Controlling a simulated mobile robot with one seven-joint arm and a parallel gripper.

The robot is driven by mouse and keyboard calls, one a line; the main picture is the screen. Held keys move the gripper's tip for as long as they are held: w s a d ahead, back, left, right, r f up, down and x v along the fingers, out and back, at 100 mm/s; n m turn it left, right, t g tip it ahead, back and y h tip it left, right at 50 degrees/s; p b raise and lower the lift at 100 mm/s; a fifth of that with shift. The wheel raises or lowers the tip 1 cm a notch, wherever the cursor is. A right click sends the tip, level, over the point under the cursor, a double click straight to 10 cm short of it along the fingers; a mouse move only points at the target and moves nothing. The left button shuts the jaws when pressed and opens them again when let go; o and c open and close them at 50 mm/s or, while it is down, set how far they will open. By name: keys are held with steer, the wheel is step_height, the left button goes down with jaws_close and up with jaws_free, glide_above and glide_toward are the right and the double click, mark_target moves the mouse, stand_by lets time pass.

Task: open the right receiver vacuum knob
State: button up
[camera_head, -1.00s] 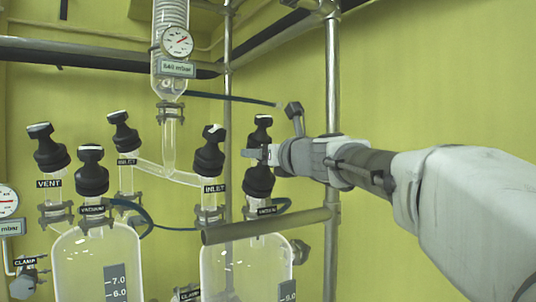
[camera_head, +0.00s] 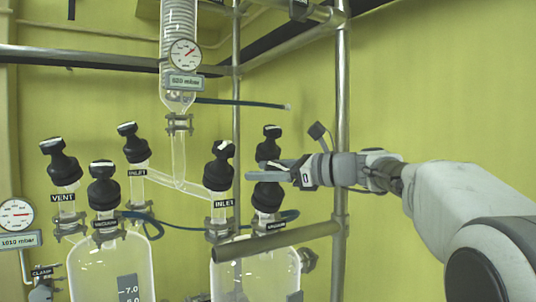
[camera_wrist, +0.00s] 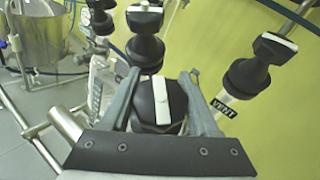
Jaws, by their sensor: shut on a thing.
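The right receiver vacuum knob (camera_head: 268,197) is black and stands upright on the front neck of the right glass receiver (camera_head: 255,267), above a small vacuum label. My gripper (camera_head: 268,174) reaches in from the right in the head view and lies across the knob's top, hiding that part. In the wrist view, a dark round knob (camera_wrist: 172,118) with a white bar on top sits between the two grey fingers (camera_wrist: 163,92). The fingers are shut on its sides. The bar runs nearly lengthwise along the gripper; the knob's lower part is hidden.
Another black knob (camera_head: 269,148) rises close behind my gripper. The right inlet knob (camera_head: 219,168) stands to its left. A metal rail (camera_head: 275,242) crosses in front of the right receiver, and an upright pole (camera_head: 341,110) stands to the right.

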steer(key=n+g+p, duration=0.2)
steer(key=p, duration=0.2)
steer(key=n+g+p, duration=0.2)
steer(key=p, duration=0.1)
steer(key=s+n+g+p, duration=0.1)
steer(key=n+g+p, duration=0.2)
steer(key=p, duration=0.1)
steer(key=shift+a+r+p, duration=0.1)
steer(key=shift+r+p, duration=0.05)
steer(key=shift+p, duration=0.2)
steer(key=p, duration=0.1)
steer(key=n+g+p, duration=0.1)
steer(key=shift+s+f+g+h+p, duration=0.2)
steer(key=shift+f+g+h+p, duration=0.1)
steer(key=shift+h+p, duration=0.1)
steer(key=shift+s+f+n+g+h+p, duration=0.15)
steer(key=shift+n+g+h+p, duration=0.2)
steer(key=shift+n+p, duration=0.3)
steer(key=shift+f, duration=0.1)
steer(key=o, duration=1.4)
